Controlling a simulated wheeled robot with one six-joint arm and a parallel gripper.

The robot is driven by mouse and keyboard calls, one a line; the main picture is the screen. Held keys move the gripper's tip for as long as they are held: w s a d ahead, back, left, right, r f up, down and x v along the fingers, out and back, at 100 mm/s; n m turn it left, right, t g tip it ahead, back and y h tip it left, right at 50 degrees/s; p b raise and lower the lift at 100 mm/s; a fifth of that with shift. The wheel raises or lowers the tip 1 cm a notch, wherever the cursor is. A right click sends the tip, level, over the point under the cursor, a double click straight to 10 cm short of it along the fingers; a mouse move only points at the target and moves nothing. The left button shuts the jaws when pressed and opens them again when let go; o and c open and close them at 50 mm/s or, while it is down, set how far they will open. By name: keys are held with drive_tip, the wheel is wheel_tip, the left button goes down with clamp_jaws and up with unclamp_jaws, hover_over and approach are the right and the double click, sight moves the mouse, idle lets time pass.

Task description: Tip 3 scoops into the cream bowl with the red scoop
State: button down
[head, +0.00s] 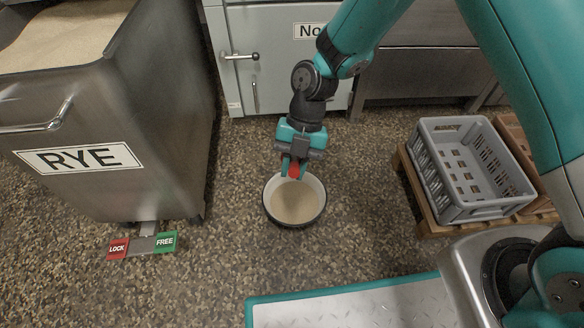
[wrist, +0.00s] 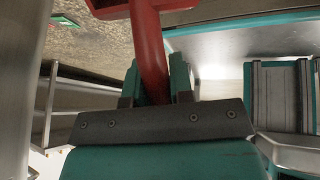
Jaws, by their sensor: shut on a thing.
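The cream bowl (head: 296,216) stands on the speckled floor in the middle of the head view, with a dark outer rim and pale flour-like content inside. My gripper (head: 294,170) is above the bowl's far edge, pointing down. It is shut on the red scoop (head: 294,172), of which only a small red part shows there. In the wrist view, the scoop's red handle (wrist: 148,50) runs between the two teal fingers (wrist: 158,85), and part of its red head is at the top edge. Whether the scoop holds anything is hidden.
A steel RYE bin (head: 120,185) full of flour stands at the left, with red LOCK and green FREE pedals (head: 142,245) at its foot. A grey crate (head: 470,215) sits on a wooden pallet at the right. A cabinet (head: 270,75) is behind. Floor around the bowl is clear.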

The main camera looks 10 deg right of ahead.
drive_tip(key=t, duration=0.3)
drive_tip(key=shift+s+a+r+h+b, duration=0.1)
drive_tip(key=shift+r+h+b, duration=0.2)
drive_tip(key=shift+r, duration=0.05)
drive_tip(key=shift+r+n+t, duration=0.15)
drive_tip(key=shift+n+t, duration=0.15)
drive_tip(key=shift+t, duration=0.9)
drive_tip(key=shift+r, duration=0.1)
